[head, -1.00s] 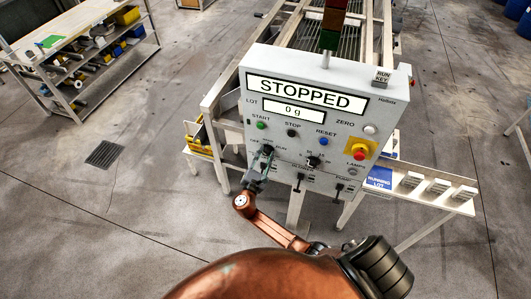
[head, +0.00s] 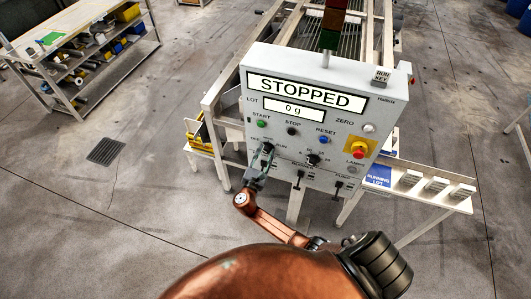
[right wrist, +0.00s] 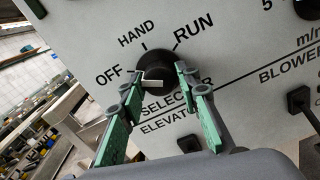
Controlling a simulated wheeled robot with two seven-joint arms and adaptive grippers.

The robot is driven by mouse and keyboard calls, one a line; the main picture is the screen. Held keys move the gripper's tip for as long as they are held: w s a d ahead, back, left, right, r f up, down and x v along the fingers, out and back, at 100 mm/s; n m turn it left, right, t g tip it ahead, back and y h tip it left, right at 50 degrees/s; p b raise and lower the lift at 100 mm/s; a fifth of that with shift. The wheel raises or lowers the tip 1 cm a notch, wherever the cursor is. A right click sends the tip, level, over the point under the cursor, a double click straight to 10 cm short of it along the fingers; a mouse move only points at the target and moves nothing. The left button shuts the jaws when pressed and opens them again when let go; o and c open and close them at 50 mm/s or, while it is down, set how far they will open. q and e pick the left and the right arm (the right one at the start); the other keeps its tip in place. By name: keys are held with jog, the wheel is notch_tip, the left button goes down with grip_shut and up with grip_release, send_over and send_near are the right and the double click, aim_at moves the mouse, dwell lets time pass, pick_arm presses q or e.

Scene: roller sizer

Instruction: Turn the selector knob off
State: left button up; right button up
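The selector knob (right wrist: 153,66) is a round black knob with a white bar on its face. In the right wrist view the bar lies nearly level, its left end towards the OFF label (right wrist: 108,76); HAND and RUN are printed above. In the head view the knob (head: 268,148) is at the panel's lower left. My right gripper (right wrist: 157,79) has its green-padded fingers spread, one tip on each side of the knob. Whether the tips touch it I cannot tell. The gripper (head: 263,161) also shows in the head view. My left gripper is not in view.
The control panel (head: 318,128) reads STOPPED and 0 g. START, STOP and RESET buttons sit above the knob, another dial (head: 313,160) to its right, and a red emergency button (head: 359,154) beyond. Below are black toggles (head: 299,176). Open floor lies left.

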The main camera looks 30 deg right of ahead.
jog(key=o, duration=0.3)
jog(key=shift+r, duration=0.1)
jog(key=v, duration=1.2)
jog(key=s+d+f+m+g+y+b, duration=0.2)
jog(key=s+f, duration=0.3)
jog(key=f, duration=0.9)
jog(key=s+d+f+m+g+y+b, duration=0.25)
jog(key=s+f, duration=0.35)
jog(key=f, duration=0.7)
jog(key=s+d+f+m+g+y+b, duration=0.1)
jog(key=s+f+m+g+y+b, duration=0.3)
jog(key=f, duration=1)
jog(key=s+f+m+y+b, duration=0.1)
jog(key=s+f+m, duration=0.3)
jog(key=s+f, duration=0.4)
jog(key=s+f+m+g+y+b, duration=0.1)
jog(key=s+f+m, duration=0.4)
jog(key=s, duration=1)
jog(key=s+f+m+g+y+b, duration=0.1)
jog(key=s+f+m+y+b, duration=0.1)
jog(key=s+f, duration=0.8)
jog(key=shift+s+a+f+m+y, duration=0.25)
jog(key=shift+s+f+m+y, duration=0.15)
jog(key=shift+s+m, duration=0.7)
